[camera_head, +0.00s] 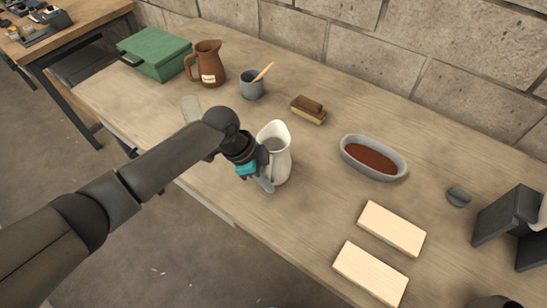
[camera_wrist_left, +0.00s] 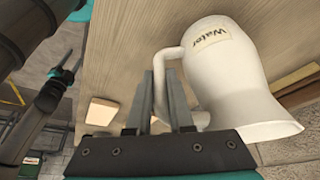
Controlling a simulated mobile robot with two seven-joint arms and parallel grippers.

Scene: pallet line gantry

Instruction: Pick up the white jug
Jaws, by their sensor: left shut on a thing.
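The white jug (camera_head: 276,150) stands upright on the workbench in the head view. In the left wrist view the jug (camera_wrist_left: 238,80) fills the right side, with a "Water" label. My left gripper (camera_head: 262,182) is at the jug's near side. In the left wrist view its fingers (camera_wrist_left: 160,92) are shut on the jug's handle (camera_wrist_left: 163,70). I cannot tell any gap under the jug. A dark arm part with teal, seemingly my right gripper (camera_wrist_left: 62,72), shows small at the left of the wrist view; its fingers are unclear.
On the workbench (camera_head: 235,205) are a brown jug (camera_head: 210,65), grey mug (camera_head: 252,86), green box (camera_head: 155,52), brush (camera_head: 309,107), oval dish (camera_head: 374,157), and two pale wooden blocks (camera_head: 392,228). A clear glass (camera_head: 190,108) stands behind my left arm. A block wall (camera_head: 385,50) runs along the back.

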